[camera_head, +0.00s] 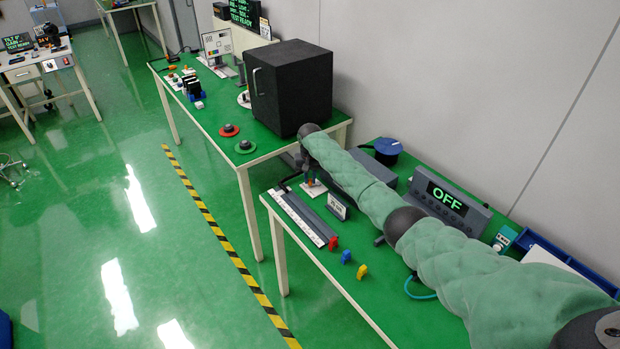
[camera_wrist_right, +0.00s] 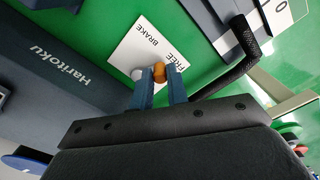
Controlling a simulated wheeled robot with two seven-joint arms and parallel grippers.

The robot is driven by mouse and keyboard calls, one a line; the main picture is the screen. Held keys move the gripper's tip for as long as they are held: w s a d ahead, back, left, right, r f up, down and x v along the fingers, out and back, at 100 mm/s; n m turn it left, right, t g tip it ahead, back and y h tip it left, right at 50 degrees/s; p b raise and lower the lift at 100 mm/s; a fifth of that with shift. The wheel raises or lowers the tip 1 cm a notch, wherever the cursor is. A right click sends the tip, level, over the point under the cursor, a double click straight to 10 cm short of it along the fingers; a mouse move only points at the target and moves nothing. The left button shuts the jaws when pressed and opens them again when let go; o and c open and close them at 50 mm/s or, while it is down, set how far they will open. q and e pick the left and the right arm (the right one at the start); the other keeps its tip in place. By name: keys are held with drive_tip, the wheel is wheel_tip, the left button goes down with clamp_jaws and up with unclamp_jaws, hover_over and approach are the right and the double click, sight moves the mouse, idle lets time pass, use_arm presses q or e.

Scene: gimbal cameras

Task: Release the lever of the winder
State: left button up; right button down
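The winder's grey body, marked Haritoku (camera_wrist_right: 45,62), fills the left of the right wrist view. Beside it is a white plate (camera_wrist_right: 125,50) lettered BRAKE and FREE; it also shows in the head view (camera_head: 314,189). The lever's orange knob (camera_wrist_right: 158,72) is over this plate, close to the word FREE, with a pale round part to its left. My right gripper (camera_wrist_right: 160,82) has its blue fingers closed against both sides of the knob. In the head view my right gripper (camera_head: 311,178) is small and partly hidden by my arm. My left gripper is out of view.
A black crank handle (camera_wrist_right: 240,45) is close right of the fingers. On the near table are a long scale (camera_head: 303,218), a placard (camera_head: 337,206), small colored parts (camera_head: 346,256) and an OFF display (camera_head: 447,198). A large black box (camera_head: 292,88) stands on the far table.

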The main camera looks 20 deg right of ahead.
drive_tip(key=shift+w+r+m+p, duration=0.1)
drive_tip(key=shift+r+m+p, duration=0.05)
drive_tip(key=shift+m+p, duration=0.25)
drive_tip(key=shift+w+m, duration=0.2)
drive_tip(key=shift+m, duration=0.3)
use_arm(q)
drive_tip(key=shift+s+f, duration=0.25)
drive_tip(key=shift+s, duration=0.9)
use_arm(e)
drive_tip(key=c, duration=1.4)
unclamp_jaws()
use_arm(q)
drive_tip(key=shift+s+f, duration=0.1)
use_arm(e)
drive_tip(key=shift+o, duration=0.2)
